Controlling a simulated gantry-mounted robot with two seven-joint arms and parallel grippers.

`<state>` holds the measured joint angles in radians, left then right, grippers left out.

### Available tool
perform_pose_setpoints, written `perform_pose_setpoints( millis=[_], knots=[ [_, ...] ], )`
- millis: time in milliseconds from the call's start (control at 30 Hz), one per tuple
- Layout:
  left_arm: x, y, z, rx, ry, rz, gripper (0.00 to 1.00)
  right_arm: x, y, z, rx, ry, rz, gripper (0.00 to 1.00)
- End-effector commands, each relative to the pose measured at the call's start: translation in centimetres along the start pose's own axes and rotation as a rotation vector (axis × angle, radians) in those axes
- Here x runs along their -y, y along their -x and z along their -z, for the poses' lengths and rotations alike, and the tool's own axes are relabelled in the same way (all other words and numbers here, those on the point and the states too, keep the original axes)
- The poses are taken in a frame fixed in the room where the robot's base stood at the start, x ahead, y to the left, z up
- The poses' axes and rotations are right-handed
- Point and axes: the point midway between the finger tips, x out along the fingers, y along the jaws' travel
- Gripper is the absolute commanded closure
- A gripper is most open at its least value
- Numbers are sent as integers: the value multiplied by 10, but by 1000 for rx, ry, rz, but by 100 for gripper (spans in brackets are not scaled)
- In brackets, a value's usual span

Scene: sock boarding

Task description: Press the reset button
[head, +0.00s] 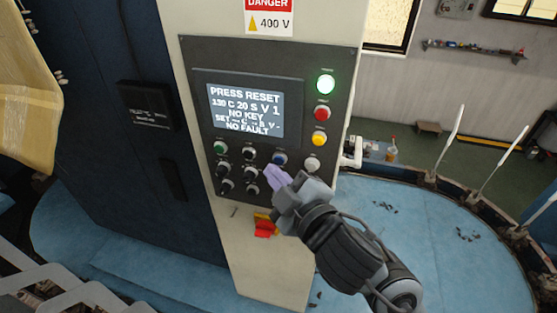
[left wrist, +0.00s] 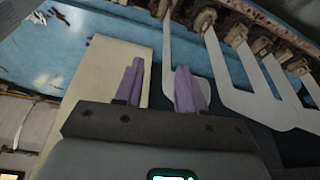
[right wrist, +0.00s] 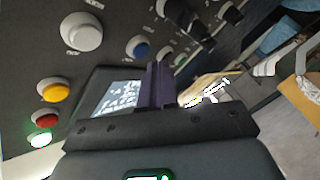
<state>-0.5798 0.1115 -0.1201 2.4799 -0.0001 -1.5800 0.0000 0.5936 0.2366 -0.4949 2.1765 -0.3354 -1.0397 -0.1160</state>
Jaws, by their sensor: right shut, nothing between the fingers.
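The control panel (head: 240,62) is on the front of a cream cabinet, and its screen (head: 245,109) reads "PRESS RESET" and "NO FAULT". A blue button (head: 280,159) sits in the upper button row, with a white button (head: 312,164) to its right. The button labels are too small to read. My right gripper (head: 272,176) is shut and empty, its purple tips just below the blue button. The right wrist view shows the blue button (right wrist: 140,47) just beyond the fingertips; contact cannot be told. My left gripper (left wrist: 158,74) is open and empty, seen only in its wrist view.
A lit green lamp (head: 325,83), a red button (head: 322,113) and a yellow button (head: 319,138) line the panel's right side. Several black knobs sit below the screen. A red and yellow switch (head: 265,226) is under the panel. White flat forms (left wrist: 232,85) stand near my left gripper.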

Motion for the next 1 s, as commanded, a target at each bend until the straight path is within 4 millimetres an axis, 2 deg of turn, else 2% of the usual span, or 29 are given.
perform_pose_setpoints(
  millis=[1000],
  knots=[
    [3, 5, 1, 2, -11, 9, 61, -5, -7, -5, 0, 0, 0, 100]
  ],
)
